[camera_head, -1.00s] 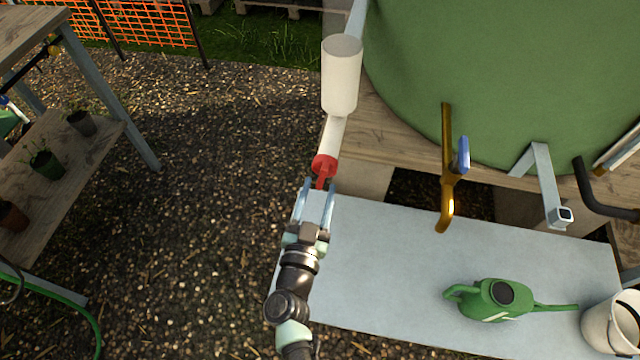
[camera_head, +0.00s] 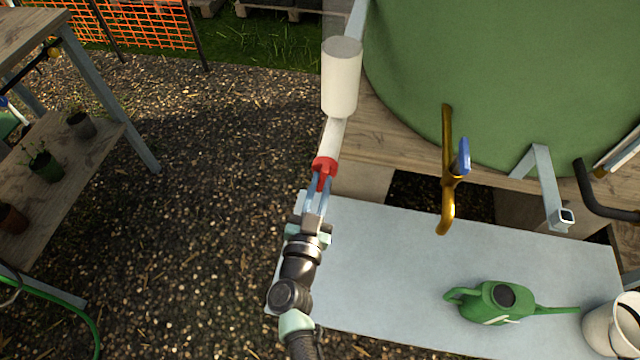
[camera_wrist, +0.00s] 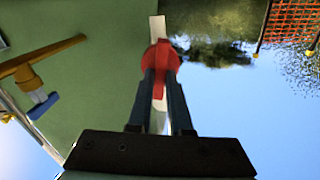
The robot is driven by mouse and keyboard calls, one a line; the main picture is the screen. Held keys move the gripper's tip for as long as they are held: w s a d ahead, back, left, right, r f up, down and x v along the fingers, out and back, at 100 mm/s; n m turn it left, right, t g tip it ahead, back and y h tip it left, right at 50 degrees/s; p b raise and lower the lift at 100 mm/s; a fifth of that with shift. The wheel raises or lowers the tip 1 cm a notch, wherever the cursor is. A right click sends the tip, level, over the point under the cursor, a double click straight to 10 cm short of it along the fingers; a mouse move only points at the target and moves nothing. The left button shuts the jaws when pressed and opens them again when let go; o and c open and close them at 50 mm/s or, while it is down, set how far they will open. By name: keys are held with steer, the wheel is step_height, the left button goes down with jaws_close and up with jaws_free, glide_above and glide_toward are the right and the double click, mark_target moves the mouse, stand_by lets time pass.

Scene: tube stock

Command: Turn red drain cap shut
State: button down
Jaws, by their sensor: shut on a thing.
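The red drain cap (camera_head: 324,166) sits on the lower end of the white pipe (camera_head: 338,100) beside the green tank. It also shows in the wrist view (camera_wrist: 161,55), with a raised red grip bar along its middle. My gripper (camera_head: 318,187) comes from below in the head view. Its two blue-grey fingers are shut on the cap's grip bar, one on each side, as the wrist view (camera_wrist: 161,88) shows. The fingers hide part of the bar. The cap's thread is not visible.
A brass tap with a blue handle (camera_head: 461,158) stands out from the green tank (camera_head: 500,70) to the right. A pale table (camera_head: 390,270) below bears a green watering can (camera_head: 495,302) and a white bucket (camera_head: 615,325). Gravel to the left is clear up to a wooden plant bench (camera_head: 75,165).

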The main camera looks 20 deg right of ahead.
steer(key=shift+m, duration=0.3)
steer(key=m, duration=0.2)
steer(key=shift+m, duration=0.4)
steer(key=m, duration=0.4)
steer(key=shift+s+d+f, duration=0.1)
steer(key=shift+f, duration=0.05)
steer(key=m+b, duration=0.1)
steer(key=m, duration=0.4)
steer(key=shift+f, duration=0.1)
steer(key=shift+m+b, duration=0.35)
steer(key=shift+m, duration=1.35)
steer(key=c, duration=0.8)
jaws_free()
steer(key=shift+c, duration=0.2)
